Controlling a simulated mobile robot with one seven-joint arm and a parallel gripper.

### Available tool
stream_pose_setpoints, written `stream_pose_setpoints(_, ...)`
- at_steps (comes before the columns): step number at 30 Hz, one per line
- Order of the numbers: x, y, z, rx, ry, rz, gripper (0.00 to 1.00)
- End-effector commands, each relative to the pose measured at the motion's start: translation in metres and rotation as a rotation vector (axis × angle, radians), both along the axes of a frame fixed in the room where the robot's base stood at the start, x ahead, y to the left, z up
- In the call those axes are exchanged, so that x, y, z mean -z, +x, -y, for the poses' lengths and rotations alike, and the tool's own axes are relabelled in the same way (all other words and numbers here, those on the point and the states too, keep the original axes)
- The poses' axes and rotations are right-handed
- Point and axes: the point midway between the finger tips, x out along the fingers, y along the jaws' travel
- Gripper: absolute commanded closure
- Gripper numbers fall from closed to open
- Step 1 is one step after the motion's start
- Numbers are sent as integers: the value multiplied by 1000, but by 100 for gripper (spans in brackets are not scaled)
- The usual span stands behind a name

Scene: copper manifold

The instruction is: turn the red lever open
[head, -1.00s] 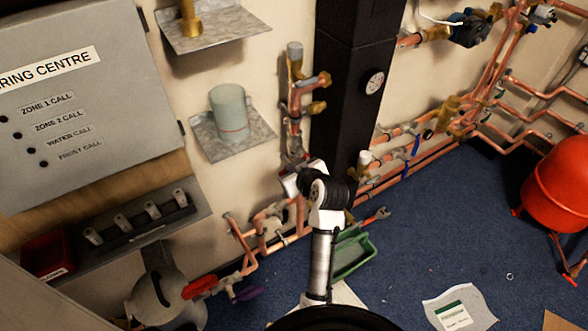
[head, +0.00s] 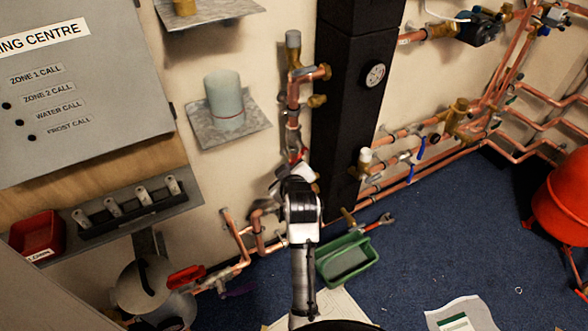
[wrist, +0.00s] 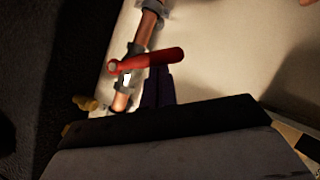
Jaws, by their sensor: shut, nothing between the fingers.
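The red lever (wrist: 150,60) is in the wrist view, on a valve in a copper pipe (wrist: 135,40). It points right from its pivot, roughly crosswise to the pipe. In the head view only a small red part (head: 301,154) shows above my wrist, on the upright pipe left of the black column. My gripper (wrist: 159,76) is shut and empty, its dark fingers together at the lever's lower side, near its outer half. I cannot tell whether they touch it. In the head view my wrist hides the fingers and most of the valve.
The black column (head: 352,110) with a gauge stands close right of the pipe. A shelf with a pale cylinder (head: 225,100) is at the left. Another red handle (head: 186,276) sits low left. A green tray (head: 347,260) lies on the floor by the lower pipes.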

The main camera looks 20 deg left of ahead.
Motion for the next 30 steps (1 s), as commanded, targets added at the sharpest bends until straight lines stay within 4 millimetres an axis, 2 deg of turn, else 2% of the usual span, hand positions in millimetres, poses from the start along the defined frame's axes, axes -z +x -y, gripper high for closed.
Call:
stream_pose_setpoints(1,11,0,0,0,-27,34,100)
stream_pose_setpoints(12,36,6,4,0,-243,311,100)
stream_pose_setpoints(21,51,16,12,2,-414,530,100)
stream_pose_setpoints(30,57,26,20,2,-546,700,100)
